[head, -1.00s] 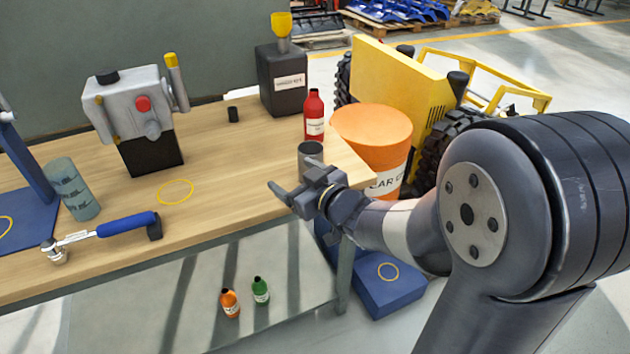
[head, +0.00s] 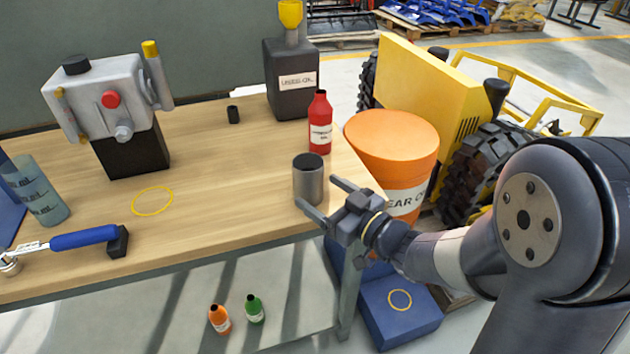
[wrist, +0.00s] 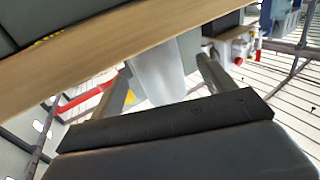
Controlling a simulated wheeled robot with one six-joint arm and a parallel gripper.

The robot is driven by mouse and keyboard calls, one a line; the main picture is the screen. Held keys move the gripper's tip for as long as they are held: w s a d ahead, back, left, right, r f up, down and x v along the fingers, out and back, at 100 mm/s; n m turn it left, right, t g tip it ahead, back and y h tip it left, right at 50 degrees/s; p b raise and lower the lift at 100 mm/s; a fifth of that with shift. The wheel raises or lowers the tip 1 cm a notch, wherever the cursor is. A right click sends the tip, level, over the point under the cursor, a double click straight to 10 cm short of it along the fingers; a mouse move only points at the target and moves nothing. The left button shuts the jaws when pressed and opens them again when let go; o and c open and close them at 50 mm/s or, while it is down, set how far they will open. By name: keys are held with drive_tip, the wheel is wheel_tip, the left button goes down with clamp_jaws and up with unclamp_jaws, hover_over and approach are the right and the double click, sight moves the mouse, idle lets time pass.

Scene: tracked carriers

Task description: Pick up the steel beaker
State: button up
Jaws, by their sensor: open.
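The steel beaker (head: 308,184) is a grey metal cylinder with a dark open top. It stands upright on the wooden table (head: 230,200), near the right front corner. My gripper (head: 318,194) is open at the beaker's front right, with one finger in front of it and the other at its right side. I cannot tell whether the fingers touch it. In the wrist view a pale, rounded shape (wrist: 160,78) shows between the two fingers; I cannot tell for sure that it is the beaker.
A red bottle (head: 320,125) stands behind the beaker. An orange drum (head: 392,142) is by the table's right edge. A black can with a yellow funnel (head: 290,85), a grey machine (head: 105,105) and a blue-handled wrench (head: 80,238) are farther left.

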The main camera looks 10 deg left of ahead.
sight(302, 178)
drive_tip(key=x, duration=0.6)
drive_tip(key=shift+w+a+b, duration=0.25)
drive_tip(key=shift+w+b, duration=0.05)
drive_tip(key=shift+w, duration=0.05)
drive_tip(key=c, duration=1.2)
